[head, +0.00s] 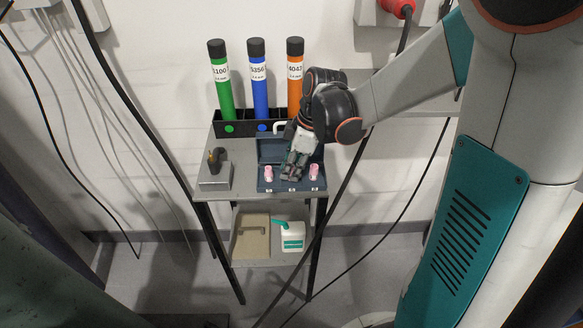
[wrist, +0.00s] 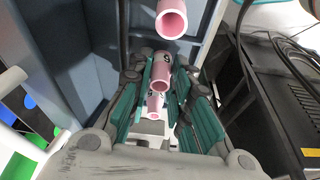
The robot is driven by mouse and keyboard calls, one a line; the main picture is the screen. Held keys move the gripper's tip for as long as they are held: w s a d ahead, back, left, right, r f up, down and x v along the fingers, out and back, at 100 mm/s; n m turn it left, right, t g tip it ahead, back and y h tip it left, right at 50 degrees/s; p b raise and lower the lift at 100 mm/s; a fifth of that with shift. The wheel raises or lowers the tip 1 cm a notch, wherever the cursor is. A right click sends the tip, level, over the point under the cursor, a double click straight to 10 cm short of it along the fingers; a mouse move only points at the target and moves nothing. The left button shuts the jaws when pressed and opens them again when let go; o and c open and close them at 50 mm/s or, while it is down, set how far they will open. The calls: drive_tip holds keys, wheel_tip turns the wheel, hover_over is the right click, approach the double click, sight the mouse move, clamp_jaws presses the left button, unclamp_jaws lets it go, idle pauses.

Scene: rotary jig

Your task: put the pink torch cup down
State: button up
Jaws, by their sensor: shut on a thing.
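The pink torch cup (wrist: 160,73) is a small pink tube with a dark mark, seen between the green-padded fingers in the wrist view. My gripper (head: 293,172) is shut on it, low over the front of an open blue case (head: 304,186). The fingers hide the held cup in the head view, and I cannot tell whether it touches the case. Two other pink cups show at the case's front, one left (head: 268,173) and one right (head: 314,171) of the gripper. They also show in the wrist view, above (wrist: 172,18) and below (wrist: 155,105) the held cup.
The case stands on a grey cart top (head: 221,191). A black rack behind holds a green (head: 221,85), a blue (head: 259,85) and an orange tube (head: 295,80). A grey block (head: 214,182) stands left. The lower shelf holds a white jug (head: 291,238) and a beige tray (head: 237,257).

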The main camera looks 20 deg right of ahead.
drive_tip(key=shift+f, duration=0.1)
drive_tip(key=o, duration=0.8)
drive_tip(key=p+v, duration=0.4)
drive_tip(key=v, duration=0.8)
